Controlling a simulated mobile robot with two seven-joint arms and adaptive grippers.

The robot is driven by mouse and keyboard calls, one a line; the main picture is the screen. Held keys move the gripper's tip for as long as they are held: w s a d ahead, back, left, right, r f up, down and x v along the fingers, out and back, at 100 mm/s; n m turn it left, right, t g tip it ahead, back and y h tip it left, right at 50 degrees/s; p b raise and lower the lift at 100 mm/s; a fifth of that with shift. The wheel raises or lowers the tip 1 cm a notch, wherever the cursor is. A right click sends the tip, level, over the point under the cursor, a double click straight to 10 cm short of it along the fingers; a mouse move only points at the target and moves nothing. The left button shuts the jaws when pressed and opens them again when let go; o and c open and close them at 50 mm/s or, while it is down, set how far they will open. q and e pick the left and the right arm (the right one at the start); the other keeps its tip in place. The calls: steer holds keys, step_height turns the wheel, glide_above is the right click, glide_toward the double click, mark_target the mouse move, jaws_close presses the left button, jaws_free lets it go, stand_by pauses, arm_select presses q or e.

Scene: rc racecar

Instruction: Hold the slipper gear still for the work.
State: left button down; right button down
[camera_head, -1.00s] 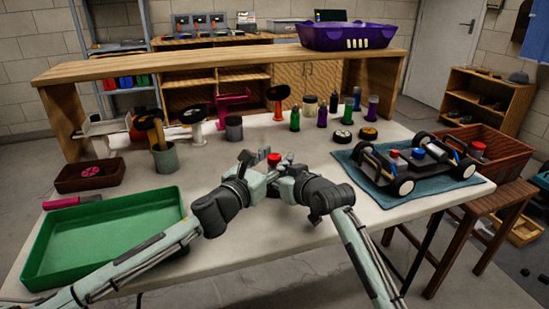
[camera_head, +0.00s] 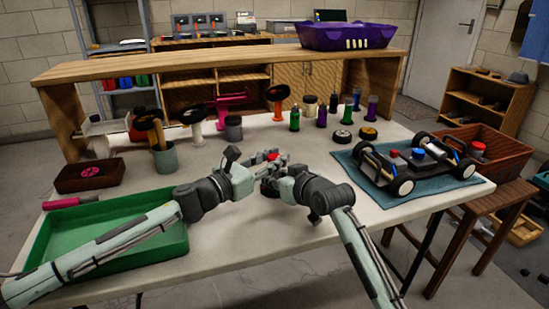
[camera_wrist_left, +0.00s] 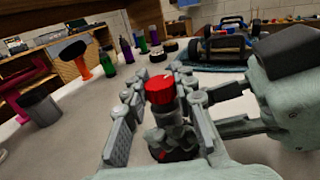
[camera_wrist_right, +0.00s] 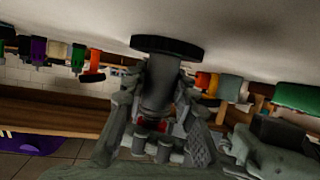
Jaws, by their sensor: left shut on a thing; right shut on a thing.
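The part I take to be the slipper gear stands between my two grippers over the table's front middle. In the head view only its red top (camera_head: 272,156) shows clearly, with a dark base below. The left wrist view shows the red cap (camera_wrist_left: 159,89) on a dark body. The right wrist view, upside down, shows a wide dark disc (camera_wrist_right: 167,46) at its foot and a grey body. My left gripper (camera_head: 266,164) is shut on it from the left. My right gripper (camera_head: 284,168) is shut on it from the right. The fingers hide much of it.
A green tray (camera_head: 175,242) lies at the left under my left arm. The racecar chassis (camera_head: 410,163) rests on a blue mat (camera_head: 350,160) at the right. Bottles, wheels and a grey cup (camera_head: 165,160) stand farther back. Bare table lies around the grippers.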

mark_target(274, 156)
arm_select(q)
steer(key=m+g+h, duration=0.2)
steer(key=g, duration=0.1)
steer(key=m+g+h, duration=0.2)
steer(key=m+g, duration=0.1)
steer(key=g, duration=0.1)
steer(key=shift+w+r, duration=0.1)
steer(key=shift+w, duration=0.1)
steer(key=shift+w+m+g+h, duration=0.15)
steer(key=shift+m+g+h, duration=0.45)
steer(key=shift+m+g, duration=1.7)
steer(key=shift+n+g, duration=0.3)
steer(key=shift+g, duration=0.3)
steer(key=shift+s+g, duration=0.35)
steer(key=shift+g, duration=0.25)
steer(key=c, duration=1.2)
jaws_free()
steer(key=shift+m, duration=0.4)
step_height(274, 156, up, 10)
steer(key=shift+f, duration=0.1)
